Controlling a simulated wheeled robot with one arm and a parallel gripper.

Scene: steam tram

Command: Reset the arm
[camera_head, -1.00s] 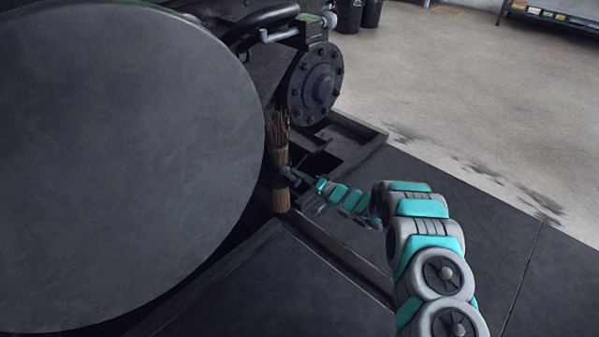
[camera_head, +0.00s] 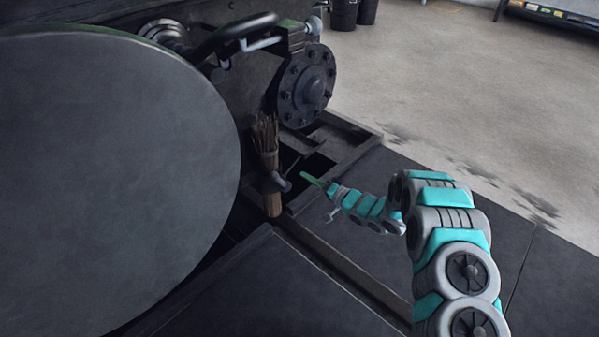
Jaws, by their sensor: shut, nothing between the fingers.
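My gripper (camera_head: 314,181) is at the end of my teal and grey arm (camera_head: 440,220), near the middle of the view. Its thin green fingers look shut, with nothing held. It points left toward a bundle of brown twigs (camera_head: 265,150), like a brush or broom head, that stands upright by the machine. A dark knob or clamp (camera_head: 277,183) sits at the bundle's front. A visible gap separates my fingertips from it.
A large grey round disc (camera_head: 110,180) fills the left. Behind it are a bolted flange (camera_head: 306,86) and pipes. A dark metal frame (camera_head: 345,140) runs along the machine's base. Dark floor plates lie below; the concrete floor (camera_head: 450,90) at upper right is mostly clear.

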